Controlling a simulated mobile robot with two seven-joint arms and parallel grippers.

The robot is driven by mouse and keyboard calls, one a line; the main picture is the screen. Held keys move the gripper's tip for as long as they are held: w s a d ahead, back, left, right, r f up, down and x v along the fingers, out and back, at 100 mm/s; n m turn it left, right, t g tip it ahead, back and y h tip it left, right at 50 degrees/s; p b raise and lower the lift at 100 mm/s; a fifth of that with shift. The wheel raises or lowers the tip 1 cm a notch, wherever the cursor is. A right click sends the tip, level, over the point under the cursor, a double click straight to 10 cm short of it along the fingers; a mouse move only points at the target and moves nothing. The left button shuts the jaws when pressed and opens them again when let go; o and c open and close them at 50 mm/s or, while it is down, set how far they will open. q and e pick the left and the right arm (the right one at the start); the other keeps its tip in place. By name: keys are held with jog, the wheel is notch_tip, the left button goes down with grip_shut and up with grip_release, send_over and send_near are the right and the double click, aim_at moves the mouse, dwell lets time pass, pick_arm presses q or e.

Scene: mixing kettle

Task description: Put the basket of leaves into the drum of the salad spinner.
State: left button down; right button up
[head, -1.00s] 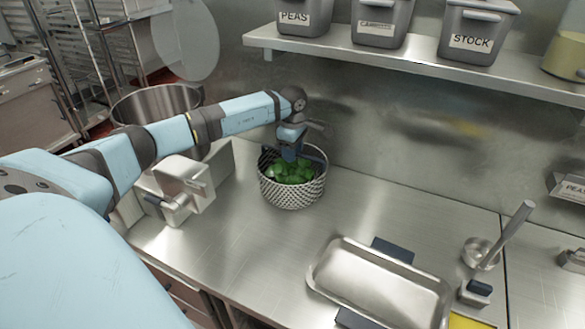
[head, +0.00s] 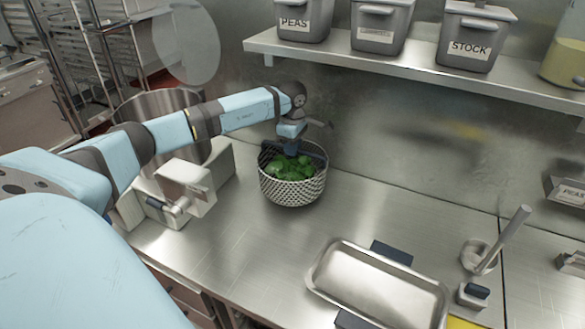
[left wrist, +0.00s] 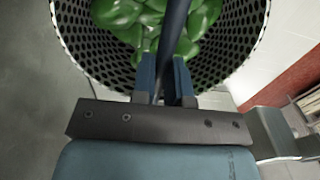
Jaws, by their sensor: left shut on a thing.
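The basket (head: 293,192) is a round perforated metal basket holding green leaves (head: 290,168). It is upright, at or just above the counter by the back wall; I cannot tell if its bottom touches. My left gripper (head: 291,150) reaches over it from above and is shut on its dark handle bar. In the left wrist view the bar (left wrist: 176,35) runs up from between the fingers (left wrist: 165,85), across the leaves and the perforated wall. A large, round, open steel drum (head: 160,103) stands left of the basket, partly hidden behind my left arm. My right gripper is not in view.
A pale machine housing (head: 190,188) stands between my arm and the basket. A steel tray (head: 375,288) lies front right. A shelf (head: 420,68) with labelled bins overhangs the back. A round disc (head: 187,48) rises behind the drum.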

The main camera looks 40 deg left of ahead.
pick_arm(q)
jog(key=shift+r+p, duration=0.4)
jog(key=shift+r, duration=0.85)
